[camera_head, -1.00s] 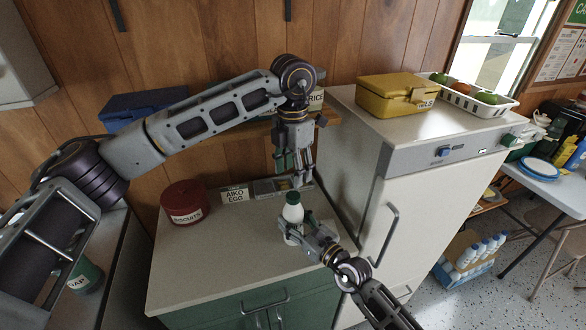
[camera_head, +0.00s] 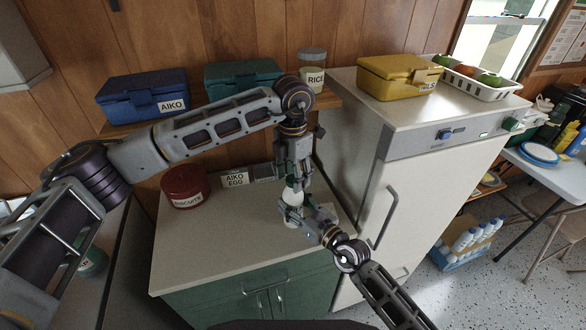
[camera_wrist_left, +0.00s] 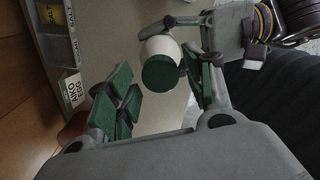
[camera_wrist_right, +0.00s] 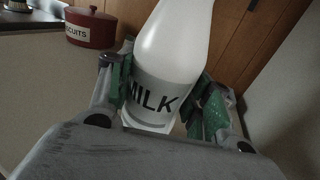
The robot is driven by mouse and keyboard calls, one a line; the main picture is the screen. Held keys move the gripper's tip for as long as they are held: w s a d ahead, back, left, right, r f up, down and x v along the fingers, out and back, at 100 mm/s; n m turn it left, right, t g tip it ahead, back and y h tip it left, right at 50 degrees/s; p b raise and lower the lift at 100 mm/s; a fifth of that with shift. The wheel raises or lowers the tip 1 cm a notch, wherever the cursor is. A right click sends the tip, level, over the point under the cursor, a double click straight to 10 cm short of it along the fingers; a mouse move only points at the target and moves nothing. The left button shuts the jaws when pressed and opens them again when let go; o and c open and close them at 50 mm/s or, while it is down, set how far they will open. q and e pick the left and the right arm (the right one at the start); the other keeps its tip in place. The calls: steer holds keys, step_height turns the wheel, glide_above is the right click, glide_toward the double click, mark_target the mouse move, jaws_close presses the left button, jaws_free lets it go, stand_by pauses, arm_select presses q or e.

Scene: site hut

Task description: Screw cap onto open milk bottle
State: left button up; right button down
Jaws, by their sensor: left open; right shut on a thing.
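The white milk bottle (camera_head: 293,197) stands upright on the counter. Its MILK label shows in the right wrist view (camera_wrist_right: 158,98). My right gripper (camera_head: 298,213) is shut around the bottle's body. A green cap (camera_wrist_left: 160,73) sits on the bottle's top in the left wrist view; whether it is tight cannot be seen. My left gripper (camera_head: 294,178) points down over the bottle top and is open. In the left wrist view the cap lies between its green-padded fingers (camera_wrist_left: 160,92), closer to the right finger, with a clear gap on the left.
A white fridge (camera_head: 375,190) rises close on the right. The shelf behind holds a blue box (camera_head: 143,97) and a rice jar (camera_head: 312,72).

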arm_select(q)
steer(key=shift+f, duration=0.15)
steer(key=c, duration=1.1)
steer(key=o, duration=1.2)
steer(key=shift+o, duration=0.2)
step_height(320, 180, up, 12)
arm_select(e)
steer(key=c, duration=0.6)
jaws_free()
steer(key=shift+o, duration=0.2)
